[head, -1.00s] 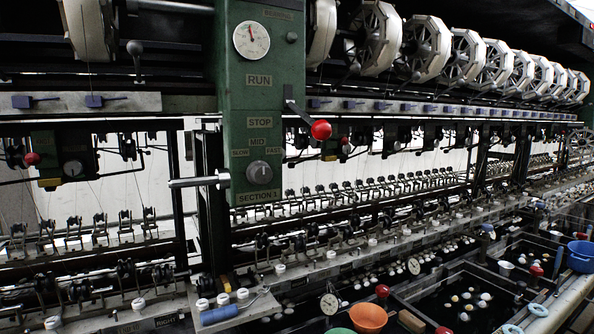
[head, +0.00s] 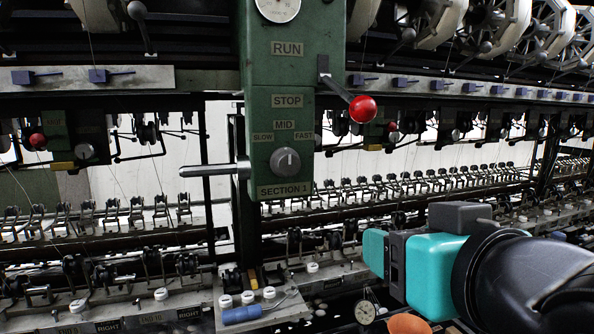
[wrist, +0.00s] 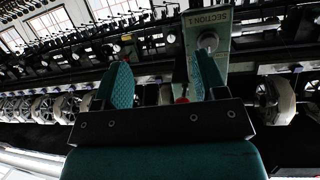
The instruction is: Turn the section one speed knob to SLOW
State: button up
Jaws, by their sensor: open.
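The section one speed knob (head: 285,161) is a grey round knob on the green SECTION 1 panel (head: 262,110). SLOW is at its upper left, MID above and FAST at its upper right. Its pale mark seems to point up, near MID. In the wrist view the panel appears upside down, with the knob (wrist: 208,41) just past the right finger. My gripper (head: 374,252) is lower right of the knob in the head view, apart from the panel. In the wrist view its two teal fingers (wrist: 165,82) are spread, with nothing held between them.
A red-balled lever (head: 362,108) sticks out from the panel's right side, above the knob. A metal rod (head: 212,170) juts left from the panel. A blue-handled tool (head: 242,314) lies on the ledge below. An orange bowl (head: 408,324) is below my gripper.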

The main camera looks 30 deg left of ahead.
jog(key=s+a+r+n+y, duration=0.2)
jog(key=s+a+r+y, duration=0.1)
jog(key=s+a+r, duration=0.15)
jog(key=p, duration=0.9)
send_near(290, 167)
jog(key=shift+t, duration=0.4)
jog(key=x, duration=0.8)
jog(key=shift+a+f, duration=0.1)
jog(key=shift+a, duration=0.2)
jog(key=shift+x, duration=0.8)
jog(key=shift+f, duration=0.1)
jog(key=shift+c, duration=0.4)
jog(key=c, duration=0.7)
